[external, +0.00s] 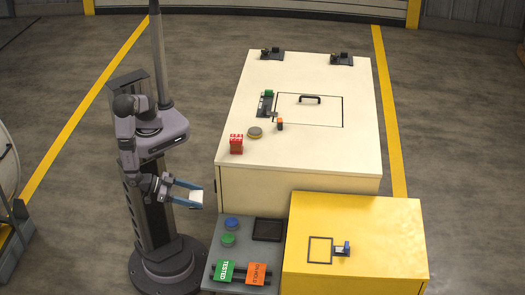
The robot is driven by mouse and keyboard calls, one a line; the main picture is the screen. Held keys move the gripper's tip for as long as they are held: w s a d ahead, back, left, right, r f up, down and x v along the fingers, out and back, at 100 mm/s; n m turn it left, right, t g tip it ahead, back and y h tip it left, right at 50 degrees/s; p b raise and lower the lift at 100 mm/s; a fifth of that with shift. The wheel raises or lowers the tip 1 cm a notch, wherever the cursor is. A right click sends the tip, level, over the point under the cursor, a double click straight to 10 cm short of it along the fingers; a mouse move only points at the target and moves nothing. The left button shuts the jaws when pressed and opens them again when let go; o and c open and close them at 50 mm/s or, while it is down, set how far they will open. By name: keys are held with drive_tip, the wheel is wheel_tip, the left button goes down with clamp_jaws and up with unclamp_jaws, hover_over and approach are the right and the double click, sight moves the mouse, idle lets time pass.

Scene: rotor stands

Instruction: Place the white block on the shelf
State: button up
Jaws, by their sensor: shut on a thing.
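My gripper (192,196) is left of the big cream cabinet, shut on the white block (196,198). Its blue fingers lie on either side of the block, which is held in the air above and to the left of a low grey shelf-like surface (218,255). This grey surface carries a blue button (231,223), a green button (228,240), a dark square tray (268,229), a green "TESTED" plate (225,270) and an orange plate (256,273) with lettering too small to read surely. Which surface is the shelf is not labelled.
The cream cabinet (350,150) carries a red block (236,144), a round knob (255,132), a small orange-and-black part (280,124) and a handled hatch (325,115).

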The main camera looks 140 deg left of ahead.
drive_tip(key=w+a+f+b, duration=0.1)
drive_tip(key=w+f+b, duration=0.4)
drive_tip(key=w+f, duration=0.1)
drive_tip(key=m+t+h+b, duration=0.1)
drive_tip(key=m+h+b, duration=0.1)
drive_tip(key=b, duration=1)
hover_over(262, 253)
wheel_tip(262, 253, down, 5)
drive_tip(key=shift+w+d+f+b, duration=0.1)
drive_tip(key=shift+f+b, duration=3.05)
drive_tip(key=shift+f, duration=0.45)
drive_tip(key=shift+f+b, duration=0.35)
drive_tip(key=shift+f, duration=0.25)
drive_tip(key=o, duration=1.3)
drive_tip(key=shift+c, duration=0.2)
drive_tip(key=shift+p+v, duration=0.3)
drive_tip(key=shift+v, duration=3.35)
